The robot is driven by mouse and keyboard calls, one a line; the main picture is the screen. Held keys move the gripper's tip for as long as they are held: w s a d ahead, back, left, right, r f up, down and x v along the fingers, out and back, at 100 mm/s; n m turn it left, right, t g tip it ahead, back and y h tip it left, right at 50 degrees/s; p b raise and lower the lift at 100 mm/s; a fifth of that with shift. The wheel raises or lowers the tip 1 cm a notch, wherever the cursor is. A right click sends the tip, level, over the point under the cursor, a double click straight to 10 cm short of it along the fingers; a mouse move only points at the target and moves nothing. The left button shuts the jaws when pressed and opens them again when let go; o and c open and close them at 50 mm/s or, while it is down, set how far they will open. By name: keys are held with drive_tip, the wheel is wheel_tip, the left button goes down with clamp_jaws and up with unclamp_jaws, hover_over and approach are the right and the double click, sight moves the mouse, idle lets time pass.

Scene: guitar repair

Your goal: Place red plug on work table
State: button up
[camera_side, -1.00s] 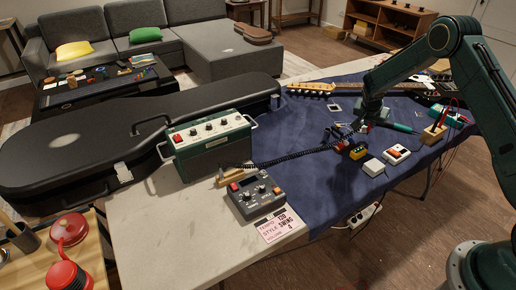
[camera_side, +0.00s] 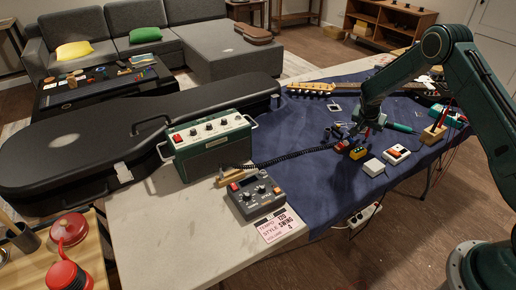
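My gripper (camera_side: 369,127) points down over the blue cloth, just behind the small pedals. It is small and dark in this view, so I cannot tell whether its fingers are open or shut. A small upright red piece (camera_side: 367,133), possibly the red plug, shows at the fingertips. I cannot tell whether it is held or stands behind the pedals. A black coiled cable (camera_side: 290,158) runs from near the amplifier to the small red pedal; its far end is unclear. The work table (camera_side: 150,232) has a bare pale left part and a blue cloth (camera_side: 315,195) on the right.
A red pedal (camera_side: 341,146), a yellow pedal (camera_side: 358,153) and white boxes (camera_side: 373,167) crowd the cloth near my gripper. A green amplifier (camera_side: 211,145) and a grey pedal unit (camera_side: 255,195) stand left. A guitar headstock (camera_side: 311,88) lies behind. The cloth's front is clear.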

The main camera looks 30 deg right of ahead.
drive_tip(key=shift+r, duration=0.1)
drive_tip(key=v, duration=1.2)
drive_tip(key=shift+r, duration=0.1)
idle(0.5)
drive_tip(key=s+a+r+n+t+y, duration=0.1)
drive_tip(key=s+a+r+n+y, duration=0.15)
drive_tip(key=s+a+r, duration=0.5)
drive_tip(key=s+a+r+n+t+y, duration=0.1)
drive_tip(key=s+a+r+n, duration=0.3)
drive_tip(key=r, duration=0.7)
drive_tip(key=s+a+r+n+y, duration=0.1)
drive_tip(key=s+a+n, duration=0.1)
drive_tip(key=s, duration=0.5)
drive_tip(key=s+a+r+n, duration=0.1)
drive_tip(key=s+a+n, duration=0.2)
drive_tip(key=s+a, duration=0.2)
drive_tip(key=s+a+r+n+t+y, duration=0.1)
drive_tip(key=s+a+n, duration=0.1)
drive_tip(key=s, duration=0.7)
drive_tip(key=shift+s+a+r+y, duration=0.3)
drive_tip(key=shift+a+r+y, duration=0.05)
drive_tip(key=shift+a, duration=0.5)
